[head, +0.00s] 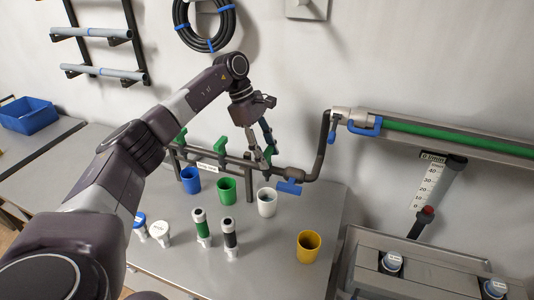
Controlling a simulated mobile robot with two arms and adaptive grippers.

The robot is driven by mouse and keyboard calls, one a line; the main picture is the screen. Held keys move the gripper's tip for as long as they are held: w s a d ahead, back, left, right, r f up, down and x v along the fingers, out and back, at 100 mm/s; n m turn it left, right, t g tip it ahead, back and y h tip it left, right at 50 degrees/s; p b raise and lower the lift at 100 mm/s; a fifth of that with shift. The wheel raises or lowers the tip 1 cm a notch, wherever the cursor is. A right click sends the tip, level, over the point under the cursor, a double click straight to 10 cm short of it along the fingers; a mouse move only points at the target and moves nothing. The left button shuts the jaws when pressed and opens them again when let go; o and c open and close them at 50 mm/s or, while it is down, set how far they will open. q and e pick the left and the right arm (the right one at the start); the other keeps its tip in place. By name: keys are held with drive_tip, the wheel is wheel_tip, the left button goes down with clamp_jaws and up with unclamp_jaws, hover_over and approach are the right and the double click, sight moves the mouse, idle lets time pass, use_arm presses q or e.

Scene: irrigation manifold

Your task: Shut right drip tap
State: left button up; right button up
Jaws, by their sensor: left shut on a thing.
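The manifold pipe (240,160) runs along the back of the bench and carries a row of taps with green levers. The left green lever (181,138) and the middle green lever (222,144) stand up from the pipe. The right drip tap's green lever (269,152) is at the right of the row, partly hidden by my left gripper (265,157). My left gripper points down and is shut on that lever. A blue-handled valve (289,187) sits just to the right. My right gripper is not in view.
Blue (191,181), green (227,191), white (266,203) and yellow (309,246) cups stand on the bench. A riser pipe (322,150) and flow gauge (430,190) are at right.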

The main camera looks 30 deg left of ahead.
use_arm(q)
drive_tip(key=shift+r, duration=0.1)
drive_tip(key=o, duration=1.2)
drive_tip(key=shift+c, duration=0.2)
drive_tip(key=v, duration=1.2)
drive_tip(key=shift+s, duration=0.1)
